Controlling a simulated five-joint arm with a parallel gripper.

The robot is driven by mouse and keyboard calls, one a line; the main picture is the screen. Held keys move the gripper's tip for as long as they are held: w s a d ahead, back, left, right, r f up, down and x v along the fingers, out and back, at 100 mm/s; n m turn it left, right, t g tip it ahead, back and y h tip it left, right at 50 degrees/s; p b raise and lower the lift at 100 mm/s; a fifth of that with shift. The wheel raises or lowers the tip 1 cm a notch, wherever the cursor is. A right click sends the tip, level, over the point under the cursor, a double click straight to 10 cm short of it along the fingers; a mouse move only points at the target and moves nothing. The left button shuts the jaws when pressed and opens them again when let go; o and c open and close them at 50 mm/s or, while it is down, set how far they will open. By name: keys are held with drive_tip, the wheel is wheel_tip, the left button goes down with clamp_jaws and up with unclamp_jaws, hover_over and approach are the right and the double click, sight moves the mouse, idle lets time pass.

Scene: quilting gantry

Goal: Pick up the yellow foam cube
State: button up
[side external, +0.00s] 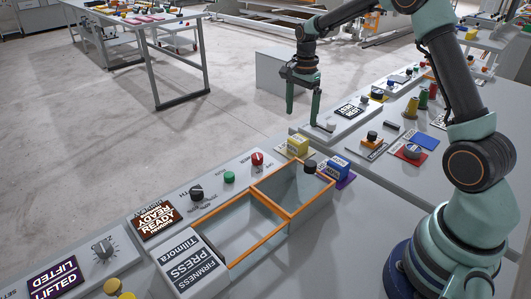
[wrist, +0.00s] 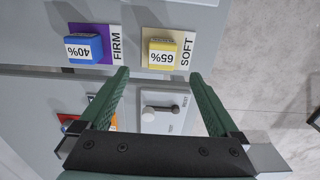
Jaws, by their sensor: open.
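The yellow foam cube (side external: 298,145) sits on a pale card on the grey bench, beside the orange-edged bins. In the wrist view the cube (wrist: 162,55) carries a "65%" label, and its card reads "SOFT". My gripper (side external: 302,118) hangs above the bench with its fingers pointing down, behind the cube in the side view. In the wrist view my gripper (wrist: 158,76) is open with nothing held. The cube appears just beyond the gap between the green fingertips there, apart from both.
A blue cube (side external: 336,167) sits on a purple card close by; it also shows in the wrist view (wrist: 84,50). Two orange-edged bins (side external: 240,228) lie nearby. A panel with a small lever (wrist: 162,109) appears between my fingers. A black knob (side external: 310,165) stands near the bin.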

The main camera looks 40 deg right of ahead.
sight(298, 138)
drive_tip(key=f, duration=1)
drive_tip(key=shift+w+d+f, duration=0.1)
drive_tip(key=shift+w, duration=0.1)
drive_tip(key=c, duration=1.4)
